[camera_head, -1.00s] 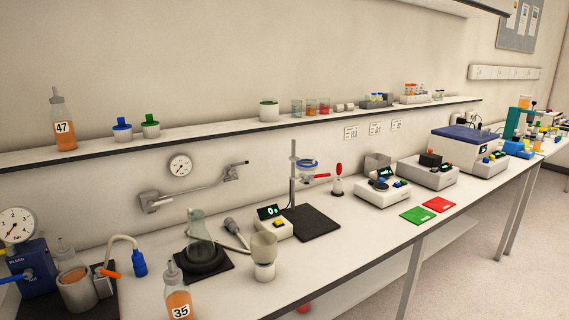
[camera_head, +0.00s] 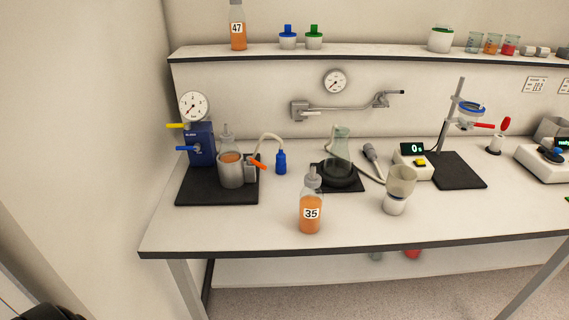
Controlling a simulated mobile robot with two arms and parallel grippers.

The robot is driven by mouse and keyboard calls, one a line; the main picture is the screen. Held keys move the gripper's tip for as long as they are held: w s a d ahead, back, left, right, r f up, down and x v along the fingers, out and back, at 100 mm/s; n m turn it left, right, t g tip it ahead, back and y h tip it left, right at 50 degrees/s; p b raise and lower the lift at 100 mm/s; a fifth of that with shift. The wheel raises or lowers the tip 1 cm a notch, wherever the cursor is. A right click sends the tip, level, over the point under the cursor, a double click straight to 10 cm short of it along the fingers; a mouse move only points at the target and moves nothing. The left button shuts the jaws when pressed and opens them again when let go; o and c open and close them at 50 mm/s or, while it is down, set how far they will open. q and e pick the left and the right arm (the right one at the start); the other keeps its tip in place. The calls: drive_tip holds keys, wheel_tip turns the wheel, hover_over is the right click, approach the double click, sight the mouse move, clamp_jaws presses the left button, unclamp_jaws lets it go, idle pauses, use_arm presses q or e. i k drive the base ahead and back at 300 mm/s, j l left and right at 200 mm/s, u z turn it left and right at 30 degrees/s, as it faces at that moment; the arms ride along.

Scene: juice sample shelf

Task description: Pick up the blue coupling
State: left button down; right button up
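The blue coupling (camera_head: 281,163) stands on the bench at the end of a pale curved hose (camera_head: 268,138). The hose arches over from beside a metal cup (camera_head: 232,172) that holds a bottle of orange liquid (camera_head: 230,157). An orange lever (camera_head: 257,163) sticks out between the cup and the coupling. Neither of my grippers shows in the view. A dark shape at the bottom left corner is too cut off to identify.
A blue pump block with a gauge (camera_head: 200,146) stands on a black mat (camera_head: 216,197) at left. Bottle 35 (camera_head: 310,208) stands near the front edge, right of the coupling. A flask (camera_head: 340,150) is to the right. Bare bench lies in front of the coupling.

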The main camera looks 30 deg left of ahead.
sight(281, 165)
drive_tip(key=u, duration=1.3)
drive_tip(key=i+j+z, duration=0.45)
drive_tip(key=i+z, duration=0.15)
drive_tip(key=i, duration=0.15)
